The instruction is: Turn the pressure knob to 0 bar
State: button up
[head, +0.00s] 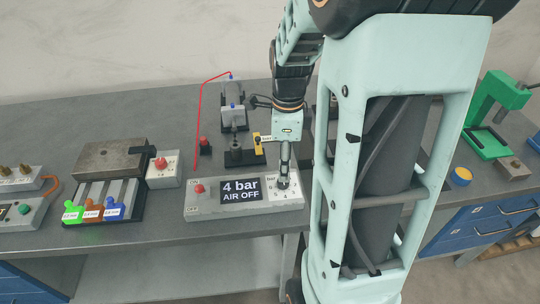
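The pressure panel (230,208) is a light grey box near the front edge of the bench. Its dark display (241,190) reads "4 bar AIR OFF". A red switch (199,189) stands at its left end, between ON and OFF labels. A white dial plate marked "bar" (271,181) is at its right end. My gripper (283,182) points down over this dial, with its fingertips at the knob. The knob is mostly hidden by the fingers. I cannot tell whether the fingers are closed on it.
Behind the panel stand a grey device (234,118) with a red hose and a yellow part (257,138). To the left are a metal block (109,160) and coloured levers (92,212). A green press (498,105) stands at the right. My arm hides part of the bench.

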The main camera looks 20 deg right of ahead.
notch_tip(320, 180, down, 6)
jog(key=shift+r, duration=0.1)
jog(key=shift+c, duration=0.7)
grip_shut()
